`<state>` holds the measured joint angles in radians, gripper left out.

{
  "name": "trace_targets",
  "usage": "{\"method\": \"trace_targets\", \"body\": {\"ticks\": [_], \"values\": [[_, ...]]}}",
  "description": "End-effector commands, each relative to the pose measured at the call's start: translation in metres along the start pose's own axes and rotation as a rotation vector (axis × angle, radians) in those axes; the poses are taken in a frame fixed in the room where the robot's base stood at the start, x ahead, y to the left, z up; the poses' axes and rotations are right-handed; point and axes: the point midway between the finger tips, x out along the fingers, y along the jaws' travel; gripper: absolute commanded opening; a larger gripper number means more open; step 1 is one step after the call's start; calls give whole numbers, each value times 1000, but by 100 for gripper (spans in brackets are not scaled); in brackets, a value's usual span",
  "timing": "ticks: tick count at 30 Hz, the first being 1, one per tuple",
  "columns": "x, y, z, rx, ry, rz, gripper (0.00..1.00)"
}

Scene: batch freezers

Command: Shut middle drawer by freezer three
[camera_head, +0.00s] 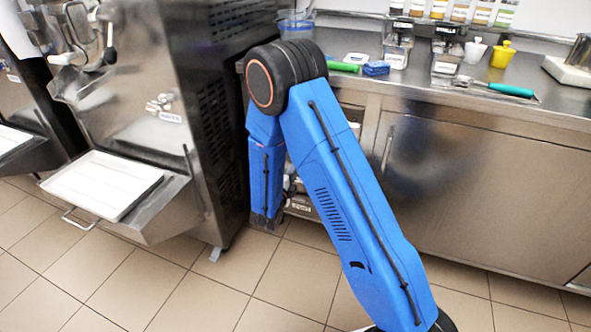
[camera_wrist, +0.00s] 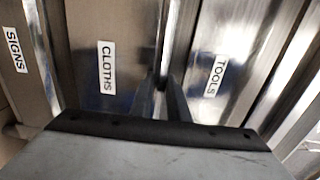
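A stack of steel drawers shows sideways in the wrist view, with white labels. The middle drawer, labelled CLOTHS (camera_wrist: 107,68), lies between the SIGNS drawer (camera_wrist: 16,50) and the TOOLS drawer (camera_wrist: 216,75). In the head view part of the stack (camera_head: 302,205) shows low under the counter, mostly behind my blue arm. My gripper (camera_wrist: 162,84) has its dark fingers close together, in front of the edge between CLOTHS and TOOLS. Nothing is clearly held; contact and finger gap are unclear. How far the middle drawer stands out cannot be told.
A steel batch freezer (camera_head: 135,95) with a white tray (camera_head: 103,184) stands left of my arm. A steel counter (camera_head: 470,110) with jars, scales and tools runs right. The tiled floor (camera_head: 215,290) in front is clear.

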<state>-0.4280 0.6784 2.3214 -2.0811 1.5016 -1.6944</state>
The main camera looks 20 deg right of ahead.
Motion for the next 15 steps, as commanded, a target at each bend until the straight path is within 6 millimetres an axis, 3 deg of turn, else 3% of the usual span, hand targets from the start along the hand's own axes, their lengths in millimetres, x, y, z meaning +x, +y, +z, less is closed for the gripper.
{"method": "trace_targets", "body": {"ticks": [8,15], "values": [[6,0,0,0,1,1,0],[37,1,-1,0,2,1,0]]}}
